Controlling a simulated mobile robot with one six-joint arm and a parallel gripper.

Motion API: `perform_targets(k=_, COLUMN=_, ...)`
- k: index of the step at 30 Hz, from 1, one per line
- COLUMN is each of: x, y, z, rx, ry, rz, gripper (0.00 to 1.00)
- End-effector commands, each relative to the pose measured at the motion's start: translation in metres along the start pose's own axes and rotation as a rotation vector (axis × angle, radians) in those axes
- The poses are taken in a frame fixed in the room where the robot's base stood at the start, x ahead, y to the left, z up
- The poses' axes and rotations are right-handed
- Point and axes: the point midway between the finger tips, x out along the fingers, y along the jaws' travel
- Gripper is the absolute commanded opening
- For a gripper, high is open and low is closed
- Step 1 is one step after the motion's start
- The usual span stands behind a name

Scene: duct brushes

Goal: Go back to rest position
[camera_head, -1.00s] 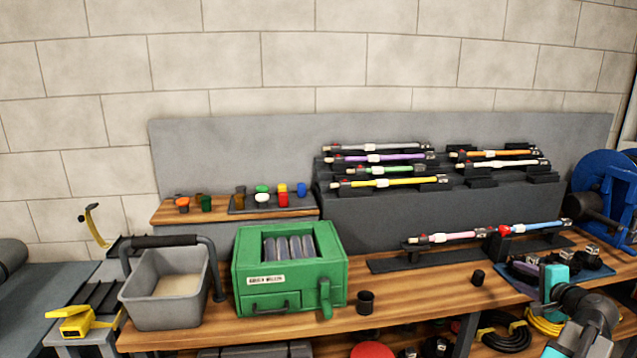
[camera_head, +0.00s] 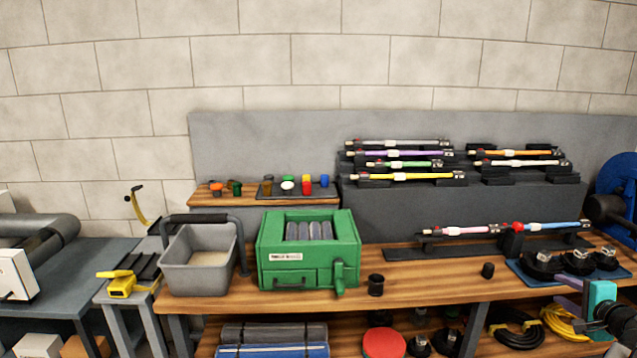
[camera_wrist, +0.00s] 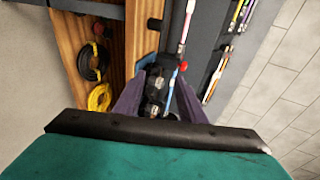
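My gripper (camera_head: 566,293) shows at the lower right edge of the head view, in front of the bench, with part of my teal and dark arm behind it. In the wrist view my gripper (camera_wrist: 157,90) has its two purple fingers apart, with nothing held between them. Dark round brush heads on a blue mat (camera_wrist: 171,97) show beyond the gap between the fingers. The same blue mat (camera_head: 530,280) shows in the head view at the bench's right end.
The wooden bench (camera_head: 420,280) holds a grey bin (camera_head: 198,275), a green machine (camera_head: 309,248), dark cups and a pink-and-blue rod (camera_head: 460,231) on a stand. Coloured rods lie on a grey rack (camera_head: 420,210) behind. A blue reel (camera_head: 615,185) is at right.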

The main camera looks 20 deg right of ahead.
Motion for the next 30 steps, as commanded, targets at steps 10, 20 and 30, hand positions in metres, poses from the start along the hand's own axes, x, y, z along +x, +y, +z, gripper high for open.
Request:
perform_targets(k=10, x=0.019, y=0.014, z=0.026, rx=-0.019, ry=-0.042, rz=0.034, gripper=0.37)
perform_targets(k=20, x=0.053, y=0.046, z=0.074, rx=-0.06, ry=-0.122, rz=0.105, gripper=0.37)
perform_targets(k=30, x=0.103, y=0.117, z=0.182, rx=-0.164, ry=-0.297, rz=0.253, gripper=0.37)
